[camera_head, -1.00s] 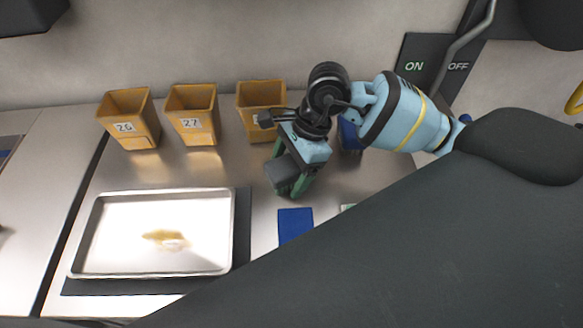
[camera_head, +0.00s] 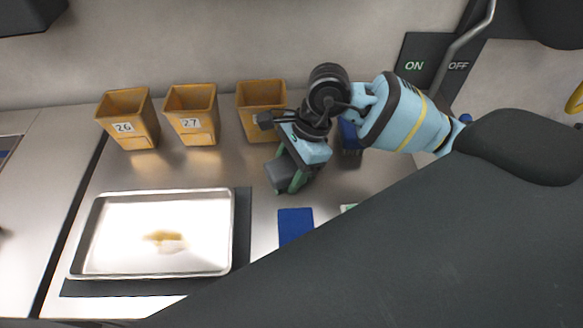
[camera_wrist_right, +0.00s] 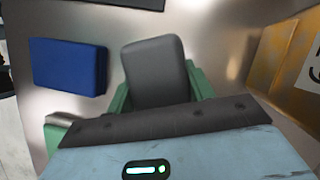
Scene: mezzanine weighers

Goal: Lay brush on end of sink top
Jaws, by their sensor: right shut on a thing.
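My right gripper (camera_head: 289,178), with a light blue body and green fingers, is low over the steel top (camera_head: 335,185), right of the tray. It is shut on a dark grey, rounded block (camera_head: 279,174), taken to be the brush; no bristles show. In the right wrist view the block (camera_wrist_right: 156,70) sits between the green fingers of the gripper (camera_wrist_right: 160,92). I cannot tell whether its underside touches the steel. My left gripper is not in view.
A blue block (camera_head: 296,226) lies just in front of the gripper, and another blue item (camera_head: 350,136) is behind it. Orange bins (camera_head: 129,120), (camera_head: 192,115), (camera_head: 262,112) stand along the wall. A shallow metal tray (camera_head: 228,232) rests on a dark mat at left.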

